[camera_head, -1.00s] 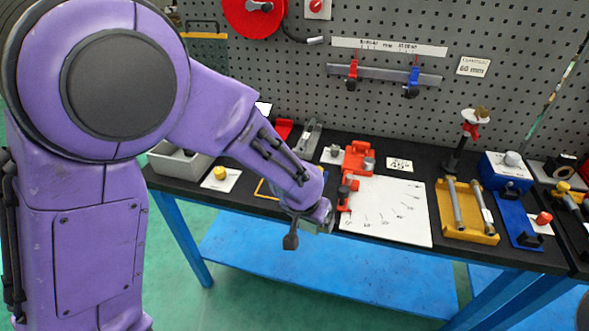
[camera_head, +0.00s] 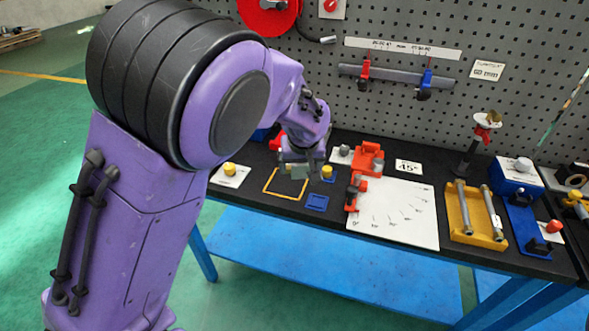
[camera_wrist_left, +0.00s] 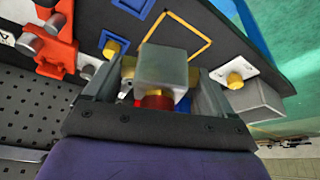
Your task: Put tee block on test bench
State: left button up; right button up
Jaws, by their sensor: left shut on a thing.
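My left gripper (camera_head: 297,168) is over the back left part of the black-topped bench (camera_head: 335,215), its fingers pointing down. In the left wrist view the gripper (camera_wrist_left: 153,92) is shut on a grey-green block, which I take as the tee block (camera_wrist_left: 165,66), with a red collar below it. In the head view only a small grey-green part of the block (camera_head: 296,172) shows between the fingers. A yellow square outline (camera_head: 266,187) lies on the bench top just below the gripper. My right gripper is out of view.
A blue square piece (camera_head: 316,202) and a yellow knob on a white plate (camera_head: 230,175) flank the outline. An orange-red fixture (camera_head: 368,160) and a white angle board (camera_head: 400,215) stand to the right. A grey pegboard (camera_head: 420,120) rises behind.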

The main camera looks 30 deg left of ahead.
pick_arm(q)
jog(key=w+a+f, duration=0.1)
jog(key=a+f, duration=0.1)
jog(key=w+a+f+p, duration=0.1)
jog(key=w+a+f, duration=0.1)
jog(key=a+f, duration=0.1)
jog(key=w+a+f, duration=0.1)
jog(key=a+f, duration=0.1)
jog(key=shift+w+a+f+p, duration=0.15)
jog(key=shift+w+a+p, duration=0.05)
jog(key=shift+w+p, duration=0.15)
notch_tip(320, 180, down, 3)
jog(key=shift+w+a+f+p, duration=0.1)
jog(key=shift+f+p, duration=0.05)
jog(key=shift+p, duration=0.55)
jog(key=shift+f, duration=0.15)
jog(key=shift+f, duration=0.1)
jog(key=o, duration=1.1)
jog(key=shift+r, duration=0.2)
jog(key=b+v, duration=0.1)
jog(key=v, duration=1.1)
jog(key=shift+b, duration=0.3)
